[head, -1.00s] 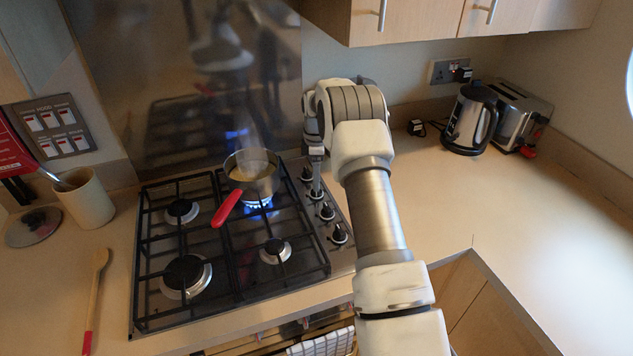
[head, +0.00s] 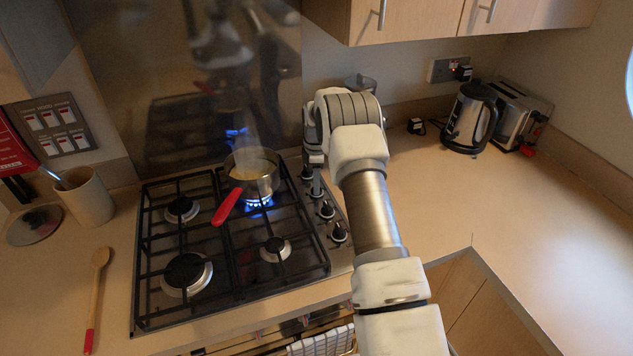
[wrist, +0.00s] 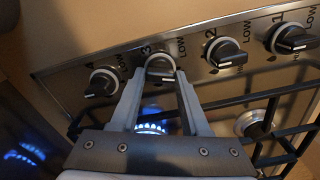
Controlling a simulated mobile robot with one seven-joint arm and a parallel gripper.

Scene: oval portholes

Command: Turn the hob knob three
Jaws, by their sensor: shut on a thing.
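Knob three (wrist: 160,68) is a black knob with a silver collar, the second from the left in the wrist view, with a "3" beside it. My gripper (wrist: 159,78) is shut on it, one finger on each side. The fingertips partly cover the knob. In the head view my gripper (head: 316,186) reaches down to the knob row at the right edge of the hob (head: 142,322). A blue flame burns under the saucepan (head: 252,181) on the back right burner, and the flame also shows between my fingers in the wrist view.
Other knobs sit close on both sides: one to the left (wrist: 102,82), knob two (wrist: 226,53) and knob one (wrist: 291,39). The pan's red handle (head: 228,207) points forward and left. A kettle (head: 470,118) and toaster (head: 520,112) stand at the back right. The right worktop is mostly clear.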

